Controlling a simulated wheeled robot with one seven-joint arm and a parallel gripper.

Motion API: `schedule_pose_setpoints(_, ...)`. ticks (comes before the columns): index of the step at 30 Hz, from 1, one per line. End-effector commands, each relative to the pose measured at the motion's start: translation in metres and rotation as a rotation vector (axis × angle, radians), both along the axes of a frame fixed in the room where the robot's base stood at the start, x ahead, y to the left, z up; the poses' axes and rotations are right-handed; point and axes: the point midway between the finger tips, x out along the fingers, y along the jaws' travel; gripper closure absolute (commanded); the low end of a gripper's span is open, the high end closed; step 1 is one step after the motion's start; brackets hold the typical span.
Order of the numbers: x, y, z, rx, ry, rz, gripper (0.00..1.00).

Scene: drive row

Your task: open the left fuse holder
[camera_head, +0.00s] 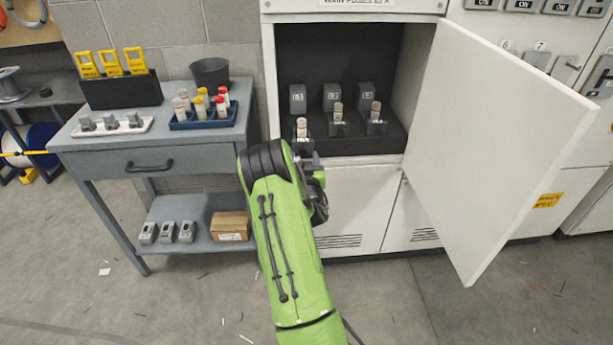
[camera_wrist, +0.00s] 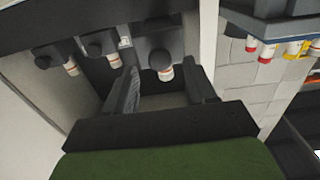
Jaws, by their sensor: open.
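Three dark grey fuse holders sit in a row in the open cabinet, each with a white fuse with a reddish band showing below its grey block. The left fuse holder (camera_head: 298,98) has its fuse (camera_head: 301,127) just above my gripper (camera_head: 307,158), which partly hides its lower part. In the wrist view the picture is turned over, and the left holder (camera_wrist: 160,40) is the nearest, on the right of the row. Its fuse (camera_wrist: 166,73) shows between the two spread fingers of my gripper (camera_wrist: 164,76). The fingers are open; I cannot tell whether either touches the holder.
The middle holder (camera_head: 332,96) and right holder (camera_head: 366,95) stand close to the right. The cabinet door (camera_head: 490,130) is swung open to the right. A grey workbench (camera_head: 190,145) on the left carries a blue fuse rack (camera_head: 205,122), a white tray and a black bin.

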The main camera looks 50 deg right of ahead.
Motion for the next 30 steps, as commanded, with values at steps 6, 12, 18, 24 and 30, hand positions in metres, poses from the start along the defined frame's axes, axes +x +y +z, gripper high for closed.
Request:
schedule_pose_setpoints(6,-0.039,0.04,-0.005,0.005,-0.005,-0.005,0.44)
schedule_pose_setpoints(12,-0.071,0.082,-0.001,0.003,0.001,0.002,0.44)
schedule_pose_setpoints(18,-0.089,0.102,-0.001,-0.001,0.002,0.002,0.44)
schedule_pose_setpoints(24,-0.09,0.103,0.0,-0.002,0.001,0.002,0.44)
schedule_pose_setpoints(30,-0.09,0.103,0.0,-0.001,0.0,0.002,0.44)
